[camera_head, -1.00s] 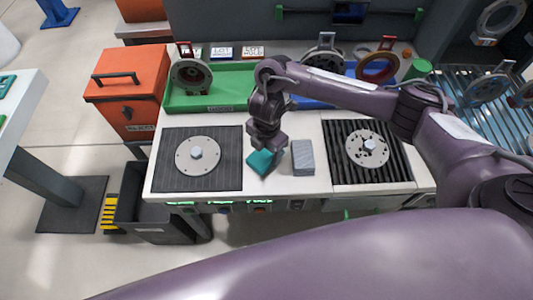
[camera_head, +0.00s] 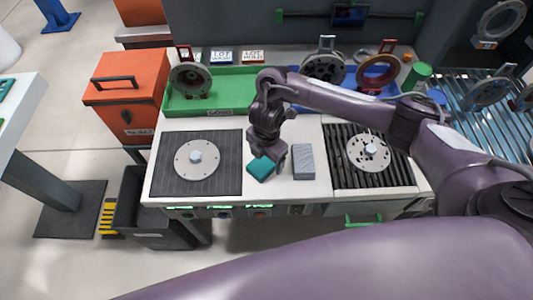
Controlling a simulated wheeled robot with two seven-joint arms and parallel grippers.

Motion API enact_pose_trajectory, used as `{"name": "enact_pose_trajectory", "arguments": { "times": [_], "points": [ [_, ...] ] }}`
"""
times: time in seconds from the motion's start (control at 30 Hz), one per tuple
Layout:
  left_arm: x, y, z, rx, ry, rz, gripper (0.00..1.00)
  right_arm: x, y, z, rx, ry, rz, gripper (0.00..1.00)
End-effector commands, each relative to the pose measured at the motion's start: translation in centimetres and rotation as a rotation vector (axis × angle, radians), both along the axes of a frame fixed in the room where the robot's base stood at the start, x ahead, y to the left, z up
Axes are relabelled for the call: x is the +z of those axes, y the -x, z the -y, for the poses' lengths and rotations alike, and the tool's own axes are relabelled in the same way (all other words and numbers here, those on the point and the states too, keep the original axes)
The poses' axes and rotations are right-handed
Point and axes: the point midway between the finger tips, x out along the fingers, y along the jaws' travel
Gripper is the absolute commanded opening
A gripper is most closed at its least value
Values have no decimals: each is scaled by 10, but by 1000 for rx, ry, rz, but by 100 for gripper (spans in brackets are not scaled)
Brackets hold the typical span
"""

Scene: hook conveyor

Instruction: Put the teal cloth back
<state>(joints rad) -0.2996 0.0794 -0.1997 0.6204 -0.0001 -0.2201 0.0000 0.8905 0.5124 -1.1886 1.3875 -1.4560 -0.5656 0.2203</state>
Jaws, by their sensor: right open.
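The teal cloth (camera_head: 261,168) is a small folded block on the white bench top (camera_head: 312,132), between the two dark mats. My right gripper (camera_head: 268,155) points down right at the cloth, with its jaws open. The gripper hides part of the cloth's far side, and I cannot tell whether they touch. My left gripper is not in view.
A grey block (camera_head: 303,162) lies close to the right of the cloth. A left mat (camera_head: 170,183) and a right ribbed mat (camera_head: 400,178) each hold a round metal disc. A green tray (camera_head: 225,88) and a blue tray (camera_head: 311,101) with ring parts stand behind. A dark bin (camera_head: 160,225) is at the front left.

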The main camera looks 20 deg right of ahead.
Motion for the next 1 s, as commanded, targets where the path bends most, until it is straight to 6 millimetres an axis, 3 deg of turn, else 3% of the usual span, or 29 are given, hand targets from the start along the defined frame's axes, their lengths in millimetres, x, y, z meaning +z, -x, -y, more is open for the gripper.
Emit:
{"name": "enact_pose_trajectory", "arguments": {
  "times": [0.17, 0.4, 0.6, 0.8, 1.0],
  "points": [
    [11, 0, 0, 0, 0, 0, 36, 20, -2, 0, 3, 0, 6, 80],
    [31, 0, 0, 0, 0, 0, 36, 73, -3, 1, 3, 2, 9, 80],
    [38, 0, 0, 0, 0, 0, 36, 106, -1, 1, 3, 1, 4, 80],
    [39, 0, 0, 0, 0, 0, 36, 122, -1, 1, 0, 0, 2, 80],
    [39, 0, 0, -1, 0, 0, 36, 123, 0, 1, -1, 0, -1, 80]
  ]
}}
